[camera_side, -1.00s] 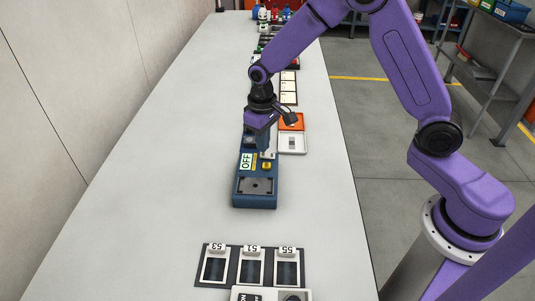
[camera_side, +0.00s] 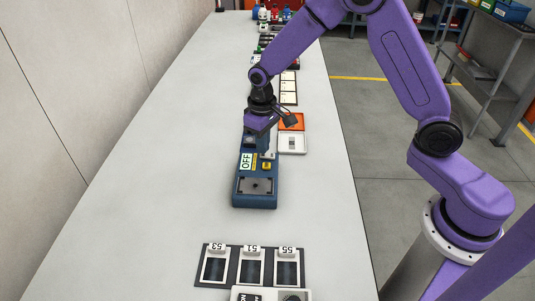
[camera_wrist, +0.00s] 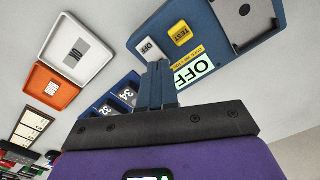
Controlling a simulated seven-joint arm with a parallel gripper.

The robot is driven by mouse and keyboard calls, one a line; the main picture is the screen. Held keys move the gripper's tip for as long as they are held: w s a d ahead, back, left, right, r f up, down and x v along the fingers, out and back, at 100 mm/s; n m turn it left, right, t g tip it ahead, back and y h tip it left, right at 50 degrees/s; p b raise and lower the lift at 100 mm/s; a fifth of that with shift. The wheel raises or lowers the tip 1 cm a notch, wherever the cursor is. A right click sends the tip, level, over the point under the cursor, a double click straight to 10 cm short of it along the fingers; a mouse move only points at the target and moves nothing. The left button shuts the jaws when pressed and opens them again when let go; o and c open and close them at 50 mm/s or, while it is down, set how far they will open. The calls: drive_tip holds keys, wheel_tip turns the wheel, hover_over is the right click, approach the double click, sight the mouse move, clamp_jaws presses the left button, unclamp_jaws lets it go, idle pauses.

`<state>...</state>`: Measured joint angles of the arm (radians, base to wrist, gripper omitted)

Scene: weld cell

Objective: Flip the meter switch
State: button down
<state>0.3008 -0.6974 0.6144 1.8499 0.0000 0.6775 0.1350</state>
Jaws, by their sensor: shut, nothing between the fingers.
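The blue meter (camera_side: 256,203) lies on the table below my gripper. In the side view my gripper and wrist hide part of the meter's far end.
Behind the meter are a white tray (camera_side: 292,150) and an orange tray (camera_side: 299,122). In front is a dark rack (camera_side: 236,280) with slots numbered 53, 51 and 55. More coloured items stand at the far end. The table left of the meter is clear.

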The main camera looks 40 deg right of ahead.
drive_tip(key=shift+f, duration=0.65)
idle(0.3)
drive_tip(key=shift+r, duration=3.5)
